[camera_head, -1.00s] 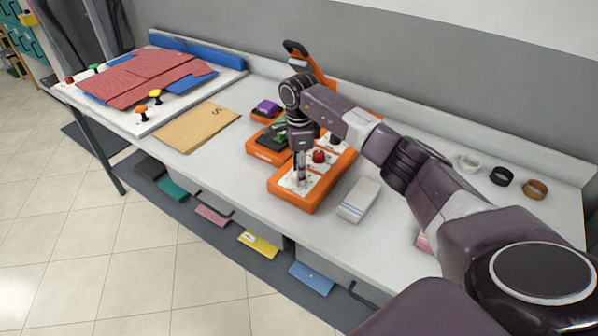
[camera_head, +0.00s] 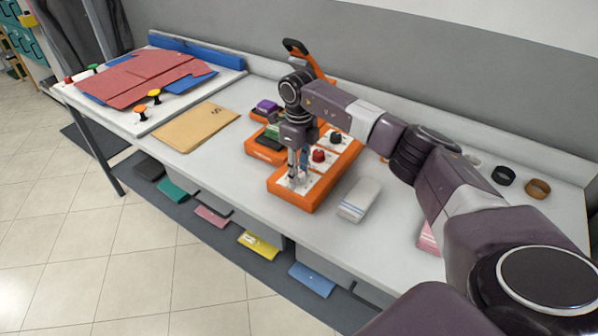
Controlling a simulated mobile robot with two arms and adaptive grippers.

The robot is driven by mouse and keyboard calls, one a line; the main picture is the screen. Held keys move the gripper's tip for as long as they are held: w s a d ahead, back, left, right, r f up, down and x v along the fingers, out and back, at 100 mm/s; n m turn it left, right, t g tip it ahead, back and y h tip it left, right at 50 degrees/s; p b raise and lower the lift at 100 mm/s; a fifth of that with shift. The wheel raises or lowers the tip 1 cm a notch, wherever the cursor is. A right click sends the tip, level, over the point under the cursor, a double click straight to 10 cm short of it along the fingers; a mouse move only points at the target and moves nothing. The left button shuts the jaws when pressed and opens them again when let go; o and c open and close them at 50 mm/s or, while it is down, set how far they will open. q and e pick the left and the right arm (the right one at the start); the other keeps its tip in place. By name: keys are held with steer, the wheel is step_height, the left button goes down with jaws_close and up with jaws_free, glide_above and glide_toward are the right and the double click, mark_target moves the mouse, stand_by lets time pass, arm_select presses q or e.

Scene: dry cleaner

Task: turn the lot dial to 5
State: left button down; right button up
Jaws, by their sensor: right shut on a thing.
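An orange box with a white top (camera_head: 316,188) stands on the table and carries several dials in a row. A red dial (camera_head: 319,156) is in the middle and a black dial (camera_head: 336,138) is at the far end. My right gripper (camera_head: 297,177) points down at the near end of the box, shut on a small knob there, which the fingers mostly hide. I cannot read any dial's numbers. A brown envelope (camera_head: 197,126) marked 5 lies to the left. My left gripper is not in view.
An orange tray (camera_head: 262,150) with dark and green items sits left of the box. A white striped stack (camera_head: 359,199) lies close on its right. Red folded cloth (camera_head: 145,77) is far left. Black (camera_head: 503,175) and brown (camera_head: 537,188) rings lie at right.

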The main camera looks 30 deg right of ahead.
steer(key=m, duration=0.4)
steer(key=shift+m, duration=0.4)
steer(key=m, duration=0.4)
steer(key=shift+w+r, duration=0.1)
steer(key=shift+m, duration=0.3)
steer(key=o, duration=1.1)
steer(key=shift+o, duration=0.2)
step_height(320, 180, up, 12)
